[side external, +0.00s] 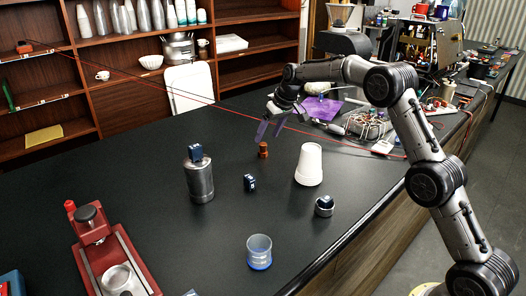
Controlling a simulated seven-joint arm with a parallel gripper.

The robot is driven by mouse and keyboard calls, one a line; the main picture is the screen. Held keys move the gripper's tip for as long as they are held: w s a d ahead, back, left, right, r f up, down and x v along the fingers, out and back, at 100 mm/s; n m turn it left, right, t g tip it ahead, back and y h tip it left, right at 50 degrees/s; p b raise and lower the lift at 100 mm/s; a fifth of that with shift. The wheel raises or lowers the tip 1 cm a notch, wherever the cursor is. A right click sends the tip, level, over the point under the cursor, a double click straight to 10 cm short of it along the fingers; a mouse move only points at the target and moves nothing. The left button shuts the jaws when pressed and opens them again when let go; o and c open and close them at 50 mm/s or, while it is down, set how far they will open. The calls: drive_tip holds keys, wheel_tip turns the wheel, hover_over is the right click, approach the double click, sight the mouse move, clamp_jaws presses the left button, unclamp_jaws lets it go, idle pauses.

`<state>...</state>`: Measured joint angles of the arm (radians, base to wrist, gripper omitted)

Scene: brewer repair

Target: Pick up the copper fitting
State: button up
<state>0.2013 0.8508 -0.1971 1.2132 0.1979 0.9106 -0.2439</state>
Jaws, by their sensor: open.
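The copper fitting (263,150) is a small brown-orange piece standing upright on the black table, just below my gripper. My gripper (270,133) has two purple fingers that are spread apart and point down toward the fitting. The fingertips appear to be above it and a little behind or beside it; the exact gap cannot be told from this view. Nothing shows between the fingers.
A white cup (309,165) stands upside down to the right of the fitting. A metal canister (199,181), a small dark block (250,183), a small metal cup (324,207) and a clear blue-bottomed cup (259,252) stand nearer. Table (150,165) to the left is clear.

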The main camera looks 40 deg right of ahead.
sight(265, 144)
drive_tip(key=x, duration=0.4)
drive_tip(key=shift+s+a+f, duration=0.15)
drive_tip(key=shift+s+f, duration=0.1)
drive_tip(key=shift+f, duration=0.15)
drive_tip(key=shift+w+f, duration=0.25)
drive_tip(key=shift+f, duration=0.25)
clamp_jaws()
